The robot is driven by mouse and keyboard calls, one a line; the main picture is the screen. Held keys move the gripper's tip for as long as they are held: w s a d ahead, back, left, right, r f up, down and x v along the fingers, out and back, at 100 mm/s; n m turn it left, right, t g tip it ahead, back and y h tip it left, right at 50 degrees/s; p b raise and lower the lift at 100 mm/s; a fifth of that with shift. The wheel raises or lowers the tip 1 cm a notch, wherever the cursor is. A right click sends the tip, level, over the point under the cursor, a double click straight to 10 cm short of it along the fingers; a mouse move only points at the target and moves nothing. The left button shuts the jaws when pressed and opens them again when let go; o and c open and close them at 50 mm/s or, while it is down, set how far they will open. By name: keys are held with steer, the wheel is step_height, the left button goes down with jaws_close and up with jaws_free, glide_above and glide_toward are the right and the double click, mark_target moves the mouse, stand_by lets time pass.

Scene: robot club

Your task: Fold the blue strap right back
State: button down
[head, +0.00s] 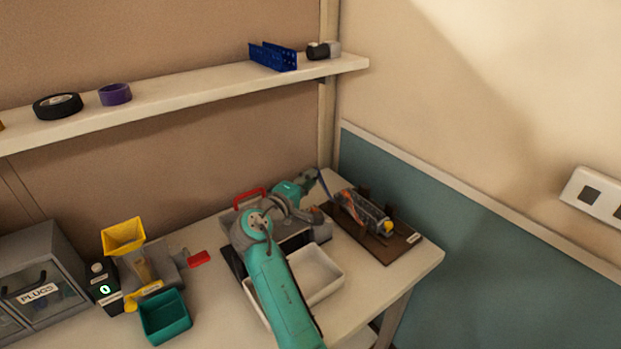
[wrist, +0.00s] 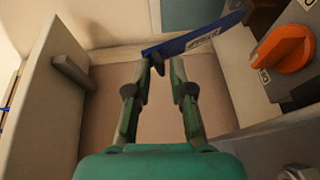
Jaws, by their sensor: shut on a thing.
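The blue strap (wrist: 205,36) runs in the wrist view from my fingertips up and right, toward a dark block with an orange knob (wrist: 285,49). A pale label shows on the strap. My gripper (wrist: 167,66) is shut on the strap near its left end, and the fingertips partly cover it. In the head view the strap (head: 323,184) is a thin blue piece beside my gripper (head: 314,175), at the left end of a grey device (head: 363,212). This device lies on a dark brown board (head: 395,246).
A white tray (head: 323,276) lies under my arm, near a red handle (head: 249,196). A yellow hopper (head: 124,235), a green bin (head: 165,317) and a grey cabinet (head: 42,280) stand at left. The wall is close behind the board. A shelf (head: 200,97) hangs above.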

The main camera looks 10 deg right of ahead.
steer(key=shift+d+f, duration=0.2)
steer(key=shift+f, duration=0.3)
steer(key=shift+d+f, duration=0.15)
steer(key=shift+f, duration=0.3)
steer(key=c, duration=1.1)
jaws_free()
steer(key=shift+f, duration=0.1)
steer(key=shift+r, duration=0.25)
